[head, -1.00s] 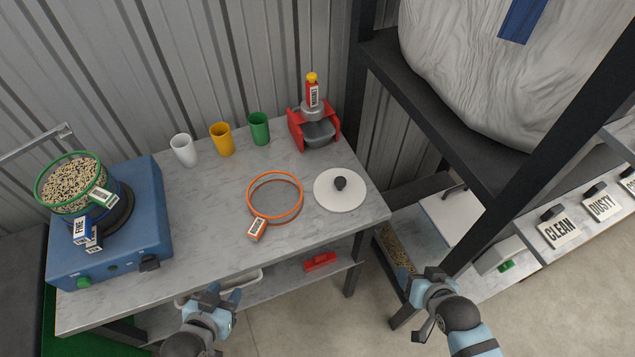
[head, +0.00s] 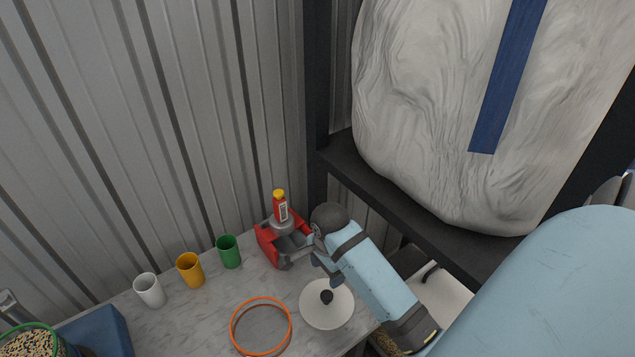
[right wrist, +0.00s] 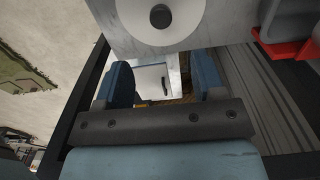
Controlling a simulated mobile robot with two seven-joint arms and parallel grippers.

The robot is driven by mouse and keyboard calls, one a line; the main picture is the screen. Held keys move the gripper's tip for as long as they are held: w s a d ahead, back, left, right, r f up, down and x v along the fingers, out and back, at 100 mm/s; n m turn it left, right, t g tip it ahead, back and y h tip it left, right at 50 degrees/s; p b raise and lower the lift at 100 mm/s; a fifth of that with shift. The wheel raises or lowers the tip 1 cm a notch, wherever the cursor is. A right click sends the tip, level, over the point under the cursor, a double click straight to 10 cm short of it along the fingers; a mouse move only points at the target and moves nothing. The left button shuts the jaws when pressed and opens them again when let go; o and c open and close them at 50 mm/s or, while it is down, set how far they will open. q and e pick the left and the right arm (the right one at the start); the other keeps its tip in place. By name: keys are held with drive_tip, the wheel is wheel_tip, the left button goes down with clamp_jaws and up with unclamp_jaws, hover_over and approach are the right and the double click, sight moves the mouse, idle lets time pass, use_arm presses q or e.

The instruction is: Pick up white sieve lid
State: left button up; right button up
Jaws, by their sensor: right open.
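The white sieve lid (head: 340,313), a round disc with a black knob, lies flat on the grey table near its right end. It also shows at the top edge of the right wrist view (right wrist: 134,20), partly cut off. My right gripper (head: 326,268) is above the table, just behind the lid's knob in the head view and apart from it. In the right wrist view its two blue fingers (right wrist: 164,80) are spread with nothing between them. My left gripper is out of view.
An orange-rimmed ring sieve (head: 235,329) lies left of the lid. A red press (head: 267,245) with a bottle stands behind it. Green (head: 229,252), yellow (head: 191,271) and white (head: 150,291) cups stand further left. A dark shelf (head: 440,228) bearing a big white sack (head: 430,110) rises at the right.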

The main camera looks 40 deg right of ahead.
sight(327, 294)
wheel_tip(327, 294, down, 13)
drive_tip(key=shift+p, duration=0.65)
drive_tip(key=c, duration=1)
